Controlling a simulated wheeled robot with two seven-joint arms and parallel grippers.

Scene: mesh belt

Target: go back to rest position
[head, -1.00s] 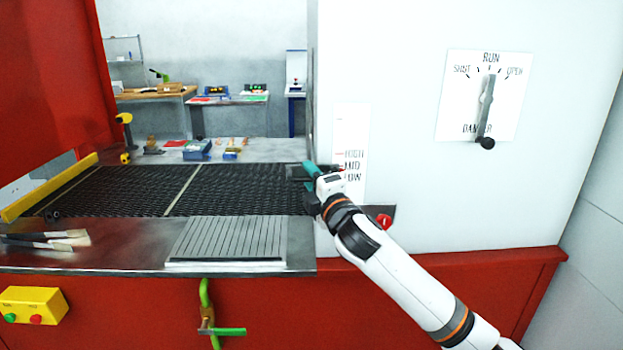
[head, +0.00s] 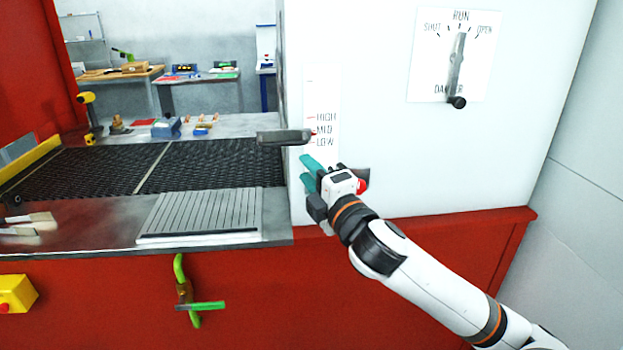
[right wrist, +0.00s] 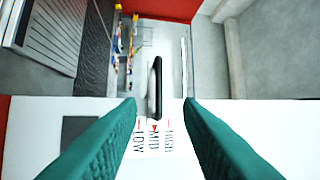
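My right gripper (head: 306,171) is in front of the white panel, below and to the right of a dark handle (head: 284,137). Its teal fingers are apart with nothing between them; the right wrist view also shows this gap (right wrist: 160,102). The handle sticks out beside a scale (head: 322,130) marked HIGH, MID and LOW. In the right wrist view the handle (right wrist: 155,88) lies ahead of the fingertips, apart from them, and a red pointer (right wrist: 154,127) is at MID. My left gripper is not in view.
A mesh belt (head: 90,168) runs left of the panel, with a ribbed plate (head: 200,214) in front. A green-handled valve (head: 187,292) sticks out from the red front. A dial lever (head: 456,70) at upper right points to RUN. The right side is clear.

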